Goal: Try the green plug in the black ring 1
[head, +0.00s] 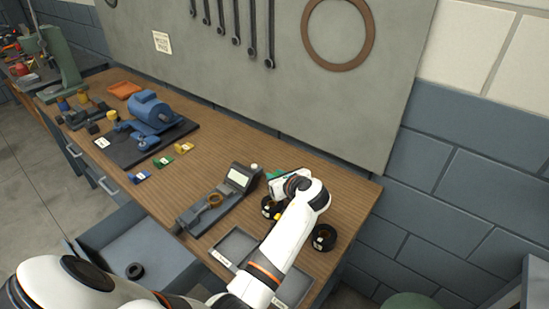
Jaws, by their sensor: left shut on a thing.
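My left arm reaches over the right part of the bench, and its gripper (280,187) is shut, pointing left. A small green piece (275,174) shows at the gripper's far side; it looks like the green plug, mostly hidden by the gripper. One black ring (267,204) lies on the bench just below the gripper, partly covered by my arm. Another black ring (323,238) with a white label lies to the right of my forearm. Their numbers are too small to read. I cannot tell whether the plug touches a ring. My right gripper is not in view.
A grey measuring device (240,178) with a brown ring stands left of the gripper. A grey tray (236,246) lies at the front edge. A blue motor (150,110) and small coloured labelled pieces stand farther left.

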